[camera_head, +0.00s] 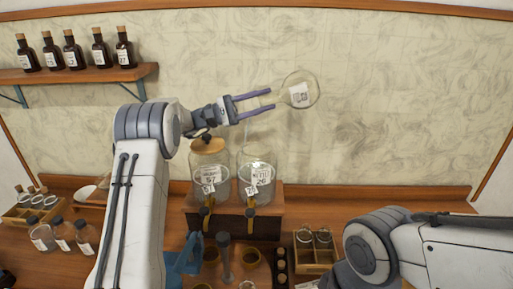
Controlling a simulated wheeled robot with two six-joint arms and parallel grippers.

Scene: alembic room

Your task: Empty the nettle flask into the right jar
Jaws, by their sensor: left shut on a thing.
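The flask (309,88) is a clear round-bodied glass with a white label whose text is too small to read. It is tilted in the air, body to the upper right and neck toward the lower left. My left gripper (271,99) is shut on its neck, above the two jars. The right jar (262,158) is clear glass, labelled with what looks like "NETTLE", and shows no lid. The left jar (208,160) has a wooden lid. Both have brass taps and stand on a wooden stand. Whether liquid is in or leaving the flask cannot be told. My right gripper is out of view.
A wall shelf (100,76) with several dark bottles is at the upper left. Clear bottles (62,232) and a vial rack (22,213) stand at the lower left. A wooden box (312,258) with glassware sits right of the stand. The wall above is clear.

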